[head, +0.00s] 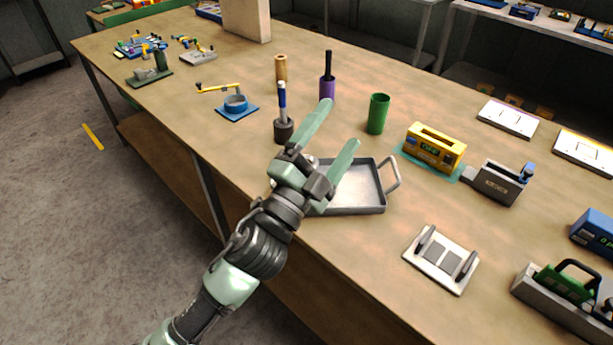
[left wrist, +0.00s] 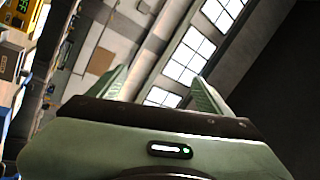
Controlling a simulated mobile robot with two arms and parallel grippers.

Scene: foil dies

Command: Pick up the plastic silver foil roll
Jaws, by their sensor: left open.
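My left gripper (head: 339,124) is open and empty, its two pale green fingers spread apart over the workbench, in front of a grey metal tray (head: 372,210). In the left wrist view the fingers (left wrist: 160,78) are apart with nothing between them, and the camera looks toward the ceiling and windows. I cannot make out a plastic silver foil roll in either view. My left arm and gripper hide part of the tray. My right gripper is not in view.
Behind the gripper stand a green cylinder (head: 378,114), a purple holder (head: 327,91) and a wooden cylinder (head: 281,68). A dark-based tool with a blue handle (head: 282,103) is close by the fingers. A yellow box (head: 436,147) stands right. The bench's front-left edge (head: 205,165) is mostly clear.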

